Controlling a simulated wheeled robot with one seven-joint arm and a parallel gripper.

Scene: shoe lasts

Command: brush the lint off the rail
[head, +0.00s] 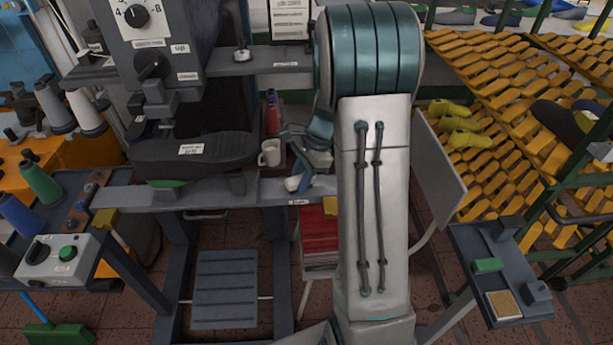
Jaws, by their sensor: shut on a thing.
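The rail (262,190), as I take it, is the grey bar across the machine's front in the head view. Lint on it is too small to make out. My gripper (296,180) is small and far off at the rail's right part, beside a white label. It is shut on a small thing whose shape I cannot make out. My own arm hides the rail's right end. A green item (166,183) lies at the rail's left part, under the dark shoe sole form. I cannot tell whether it is a brush.
A pale mug (270,152) stands close left of my gripper. The machine (160,90) rises behind the rail. A control box (58,255) and thread cones are at left. A tray (525,306) with a green block (488,265) and yellow racks (500,120) are at right.

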